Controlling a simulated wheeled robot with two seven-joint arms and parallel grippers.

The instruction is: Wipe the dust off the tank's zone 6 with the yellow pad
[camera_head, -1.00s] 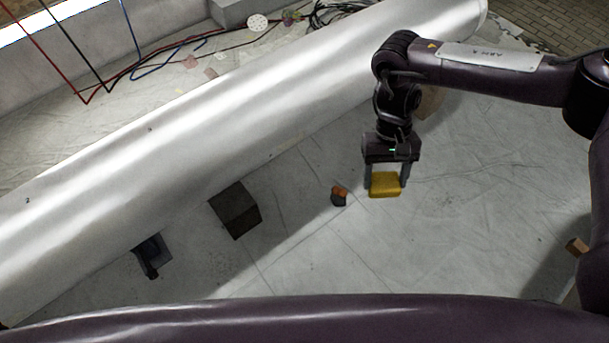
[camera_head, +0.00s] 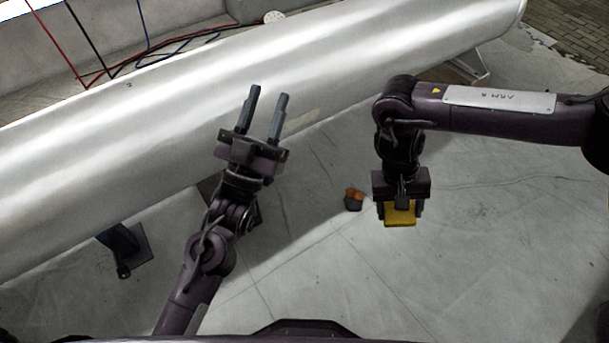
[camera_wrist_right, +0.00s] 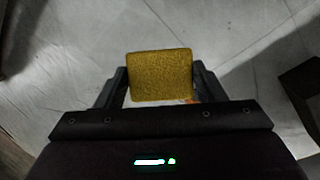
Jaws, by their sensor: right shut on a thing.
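The long pale metallic tank (camera_head: 150,110) runs diagonally from lower left to upper right in the head view. A tan patch (camera_head: 301,122) shows on its lower side; I cannot tell whether it is dust, and no zone number is readable. My right gripper (camera_head: 401,213) is shut on the yellow pad (camera_head: 400,217), above the floor and apart from the tank. The right wrist view shows the pad (camera_wrist_right: 160,76) between both fingers. My left gripper (camera_head: 268,96) is open and empty, its fingers pointing toward the tank and overlapping it in the picture.
A small orange-and-dark block (camera_head: 354,199) lies on the sheeted floor between my arms. A dark box (camera_head: 207,189) is mostly hidden behind my left arm. A dark tank support (camera_head: 124,247) stands at lower left. Hoses and cables (camera_head: 160,45) lie behind the tank.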

